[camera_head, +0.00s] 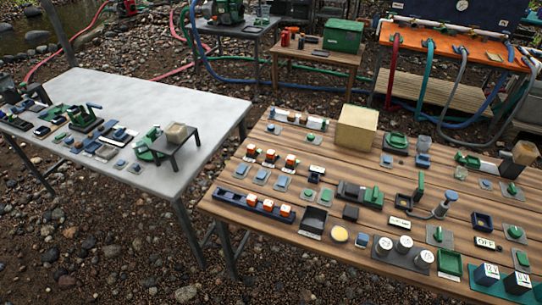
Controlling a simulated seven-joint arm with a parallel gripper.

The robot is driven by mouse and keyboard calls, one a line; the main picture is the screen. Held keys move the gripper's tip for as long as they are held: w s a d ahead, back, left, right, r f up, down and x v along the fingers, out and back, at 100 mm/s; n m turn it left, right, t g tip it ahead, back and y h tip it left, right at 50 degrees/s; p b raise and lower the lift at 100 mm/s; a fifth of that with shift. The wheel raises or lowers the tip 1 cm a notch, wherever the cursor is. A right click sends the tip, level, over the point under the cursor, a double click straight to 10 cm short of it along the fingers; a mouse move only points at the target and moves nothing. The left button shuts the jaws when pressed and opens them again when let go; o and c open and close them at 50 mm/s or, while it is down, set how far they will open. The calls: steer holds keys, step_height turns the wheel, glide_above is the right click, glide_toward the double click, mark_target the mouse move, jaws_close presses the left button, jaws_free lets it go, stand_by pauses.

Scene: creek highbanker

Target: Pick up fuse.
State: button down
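No item can be made out for certain as the fuse. Small orange-and-white blocks stand on the wooden table's left half. The back row holds a left block (251,151), a middle block (270,156) and a right block (291,161). Nearer, a dark blue rail (228,198) carries more such blocks (268,205). I cannot tell if any of these is the fuse. Many other small green, blue and grey parts lie on both tables, too small to identify. My gripper is not in view.
The wooden table (318,259) is crowded; a tan box (356,127) stands at its back. White-topped cylinders (404,245) stand near its front. The grey table (170,95) at left has a clear back half. Hoses and an orange-topped bench (455,47) lie behind.

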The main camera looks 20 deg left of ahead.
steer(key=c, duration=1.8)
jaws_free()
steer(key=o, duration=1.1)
